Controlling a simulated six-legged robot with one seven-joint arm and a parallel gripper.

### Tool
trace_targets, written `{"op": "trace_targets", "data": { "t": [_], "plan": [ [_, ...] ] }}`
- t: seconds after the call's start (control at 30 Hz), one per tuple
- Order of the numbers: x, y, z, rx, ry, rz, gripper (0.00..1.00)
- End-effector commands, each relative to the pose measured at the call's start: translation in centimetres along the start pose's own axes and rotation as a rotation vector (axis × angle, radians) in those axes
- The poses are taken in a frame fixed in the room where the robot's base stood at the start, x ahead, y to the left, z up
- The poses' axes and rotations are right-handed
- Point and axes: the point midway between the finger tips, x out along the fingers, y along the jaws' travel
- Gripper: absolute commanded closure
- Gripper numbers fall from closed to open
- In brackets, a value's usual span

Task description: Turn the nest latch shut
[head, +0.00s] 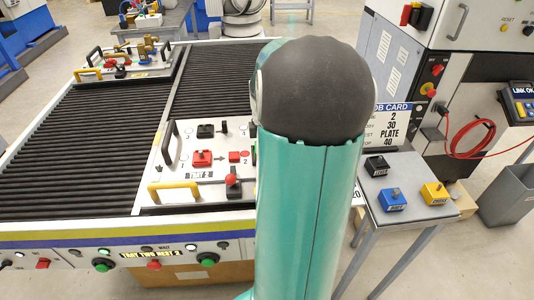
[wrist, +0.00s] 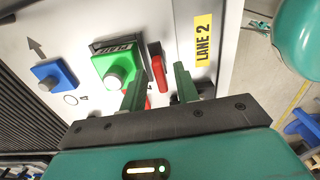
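My gripper (wrist: 159,84) is in the wrist view, its two green fingers apart with a gap between them. A red bar-shaped lever (wrist: 158,70), which looks like the nest latch, stands beside the green block (wrist: 118,68) on a pale plate (wrist: 130,18). The lever shows in the gap between the fingertips; I cannot tell whether they touch it. More red and a black part show low between and behind the fingers, partly hidden. In the head view my arm hides the gripper and this spot.
The wrist view also shows a blue block (wrist: 55,75) and a yellow LANE 2 label (wrist: 203,40). In the head view, a tray (head: 190,193) with red parts lies on the roller conveyor (head: 85,140). A side table (head: 410,213) with blue, yellow and black blocks stands right.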

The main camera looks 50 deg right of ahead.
Motion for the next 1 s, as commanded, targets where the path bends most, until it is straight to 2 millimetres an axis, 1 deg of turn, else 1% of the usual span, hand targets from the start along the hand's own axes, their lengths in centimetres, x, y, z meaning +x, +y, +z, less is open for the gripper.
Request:
{"op": "trace_targets", "data": {
  "t": [0.2, 0.23, 0.37, 0.4, 0.53, 0.63, 0.9, 1.0],
  "plan": [
    [0.05, 0.01, 0.00, -0.001, 0.000, 0.000, 0.69],
    [0.05, 0.01, 0.00, -0.001, 0.000, 0.000, 0.71],
    [0.04, 0.01, 0.01, -0.001, 0.000, 0.000, 0.97],
    [0.04, 0.01, 0.01, -0.001, 0.000, 0.000, 1.00],
    [0.03, 0.01, 0.01, -0.005, 0.000, 0.000, 1.00],
    [0.03, 0.02, -0.02, -0.060, 0.000, 0.000, 1.00],
    [0.02, 0.02, -0.01, -0.385, -0.001, 0.001, 1.00],
    [0.02, 0.02, 0.01, -0.473, -0.001, 0.000, 1.00]
  ]
}}
